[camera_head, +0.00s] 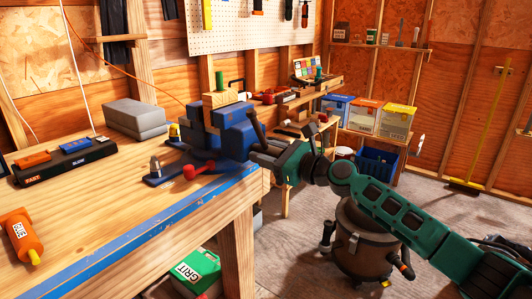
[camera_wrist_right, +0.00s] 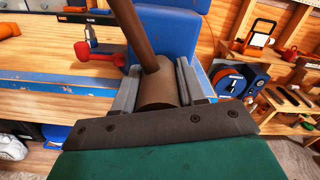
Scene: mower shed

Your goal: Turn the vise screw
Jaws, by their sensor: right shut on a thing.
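The blue vise (camera_head: 238,133) stands at the right end of the workbench; its blue body also fills the top of the right wrist view (camera_wrist_right: 170,30). A wooden block (camera_head: 222,99) with a green piece on top sits at the vise's upper part. The vise screw's round brown head (camera_wrist_right: 158,88) faces me, with a dark handle bar (camera_wrist_right: 130,30) through it, tilted up and to the left. My right gripper (camera_head: 262,158) reaches it from the right. Its grey fingers (camera_wrist_right: 157,84) are shut on the screw head, one on each side. My left gripper is not in view.
A brown shop vacuum (camera_head: 362,240) stands on the floor under my right arm. Lidded bins (camera_head: 365,113) stand behind.

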